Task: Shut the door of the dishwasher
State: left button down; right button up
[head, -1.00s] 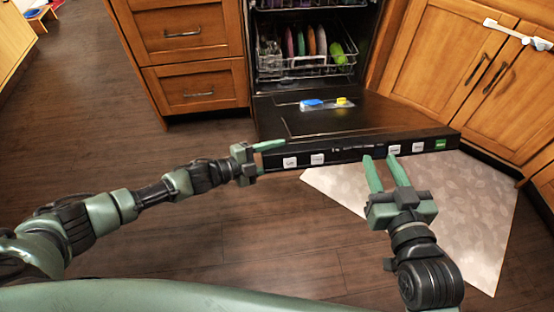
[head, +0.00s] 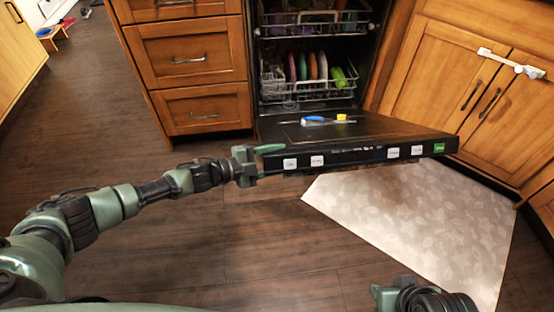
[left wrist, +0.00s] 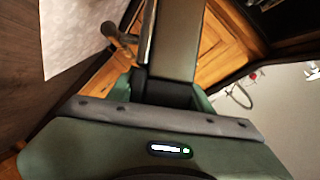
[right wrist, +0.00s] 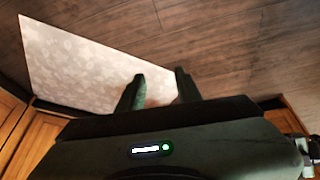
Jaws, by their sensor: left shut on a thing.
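The black dishwasher door (head: 375,129) stands open in the head view, folded down to nearly level below the lower rack. Its front edge carries white labels and a green one (head: 439,148). My left gripper (head: 268,161) is shut on the left end of the door's front edge. The door edge also shows between its fingers in the left wrist view (left wrist: 178,42). My right gripper (right wrist: 159,78) is open and empty over the floor and mat. In the head view only part of it shows at the bottom edge.
A blue thing (head: 313,120) and a yellow thing (head: 342,117) lie on the door's inner face. The lower rack (head: 305,92) holds plates. A pale mat (head: 420,220) lies on the floor. Cabinets (head: 480,100) stand right, drawers (head: 188,60) left.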

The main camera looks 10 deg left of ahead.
dwell(0.3)
grip_shut()
jog(key=w+a+f+m+t+y, duration=0.1)
jog(key=w+f+m+t+y, duration=0.2)
jog(key=w+m, duration=1.1)
jog(key=w+d+r+m+t, duration=0.2)
jog(key=w+d+m+t, duration=0.15)
jog(key=m, duration=0.65)
jog(key=w+d+r+m+t, duration=0.1)
jog(key=w+d+m+t, duration=0.3)
jog(key=m, duration=0.6)
jog(key=w+a+g, duration=0.1)
jog(key=w+a, duration=0.3)
jog(key=w, duration=0.8)
jog(key=shift+a+g+y, duration=0.15)
jog(key=shift+g+y, duration=0.2)
jog(key=shift+y, duration=0.05)
